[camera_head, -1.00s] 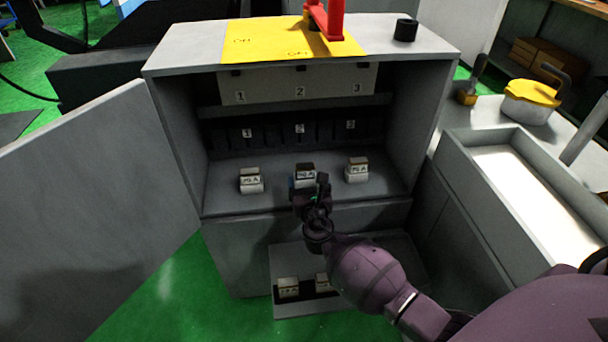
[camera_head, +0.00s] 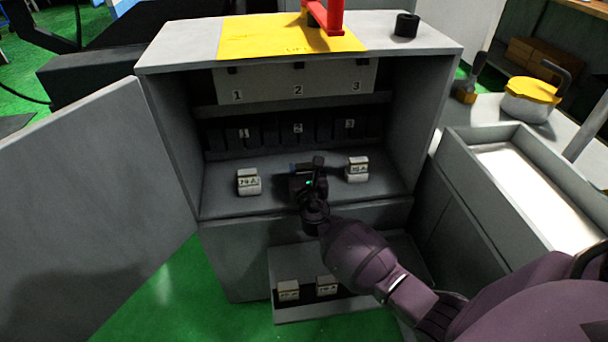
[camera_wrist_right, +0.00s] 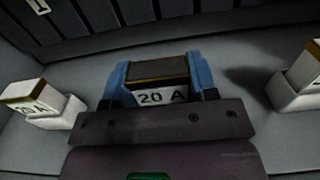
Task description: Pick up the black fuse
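The black fuse (camera_wrist_right: 160,72), a block with a dark top and a white face marked "20 A", shows in the right wrist view between the two blue fingers of my right gripper (camera_wrist_right: 160,84). The fingers stand close along both its sides, and I cannot tell whether they press on it. In the head view my right gripper (camera_head: 307,172) is at the middle of the cabinet shelf and mostly hides this fuse. Whether the fuse rests on the shelf is hidden. My left gripper is not in view.
White fuses stand left (camera_head: 248,182) and right (camera_head: 357,169) of my gripper on the cabinet shelf (camera_head: 225,204). Two more blocks (camera_head: 288,289) sit in a lower tray. The grey cabinet door (camera_head: 90,190) is open at left. A grey open box (camera_head: 520,185) stands at right.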

